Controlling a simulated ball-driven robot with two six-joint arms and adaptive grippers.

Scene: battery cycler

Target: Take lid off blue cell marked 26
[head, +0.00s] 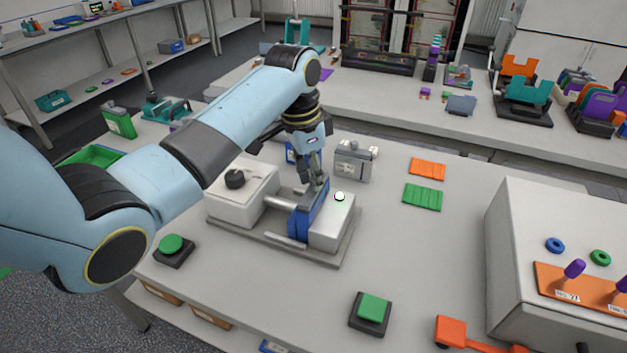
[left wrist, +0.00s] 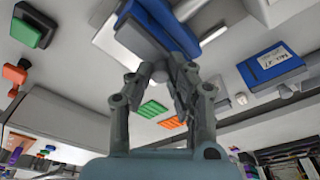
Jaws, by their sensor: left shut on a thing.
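A blue cell (head: 308,214) stands upright between the white blocks of a press-like fixture (head: 335,232). A grey lid-like piece (head: 314,190) is at its top; I cannot tell whether it still touches the cell. My left gripper (head: 318,183) points down and is shut on this grey piece. No number on this cell is readable. My right gripper is not in view.
Another blue cell with a white label (left wrist: 270,64) lies beyond the fixture, near a grey device (head: 352,160). Green (head: 423,197) and orange (head: 427,168) plates lie to the right. A green button (head: 372,308) is in front; a white cabinet (head: 560,250) stands at right.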

